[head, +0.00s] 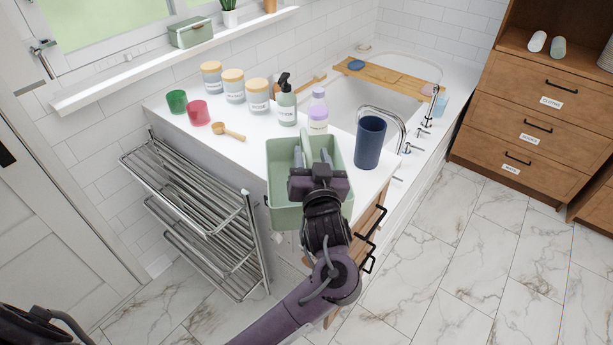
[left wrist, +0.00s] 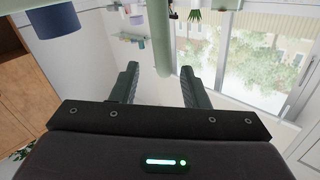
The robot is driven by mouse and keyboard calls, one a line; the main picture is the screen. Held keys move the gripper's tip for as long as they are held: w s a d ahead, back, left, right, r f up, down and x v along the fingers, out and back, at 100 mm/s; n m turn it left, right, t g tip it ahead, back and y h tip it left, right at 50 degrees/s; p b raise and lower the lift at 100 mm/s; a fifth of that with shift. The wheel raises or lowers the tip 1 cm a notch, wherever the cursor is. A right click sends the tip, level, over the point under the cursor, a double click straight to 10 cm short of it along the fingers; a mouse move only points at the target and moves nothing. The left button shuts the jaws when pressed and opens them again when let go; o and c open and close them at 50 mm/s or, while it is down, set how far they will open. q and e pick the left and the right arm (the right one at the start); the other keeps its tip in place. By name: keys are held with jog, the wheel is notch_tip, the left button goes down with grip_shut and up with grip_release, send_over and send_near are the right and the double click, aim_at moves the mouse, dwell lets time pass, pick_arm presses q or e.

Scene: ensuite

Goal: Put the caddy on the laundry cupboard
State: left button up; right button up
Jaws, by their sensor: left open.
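The caddy (head: 283,218) is a pale green open bin with a tall handle. It stands upright at the front of the white counter. My left gripper (head: 310,158) is over the caddy, open, and hides part of its inside and handle. In the left wrist view a pale green bar (left wrist: 160,40), apparently the caddy's handle, reaches down between the two open fingers (left wrist: 160,88). I cannot tell whether they touch it.
A dark blue tumbler (head: 370,142) stands just right of the caddy. A chrome rack (head: 200,215) stands left of the counter. Marble floor (head: 470,250) is clear at right.

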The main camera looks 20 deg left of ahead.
aim_at(307, 143)
pick_arm(q)
jog(key=x, duration=0.4)
jog(key=shift+w+a+f+p, duration=0.25)
jog(key=shift+a+p, duration=0.15)
jog(key=shift+a, duration=0.05)
jog(key=shift+s+d+r, duration=0.1)
jog(key=shift+s+d, duration=0.05)
jog(key=shift+d, duration=0.05)
jog(key=shift+a, duration=0.15)
jog(key=c, duration=0.7)
grip_shut()
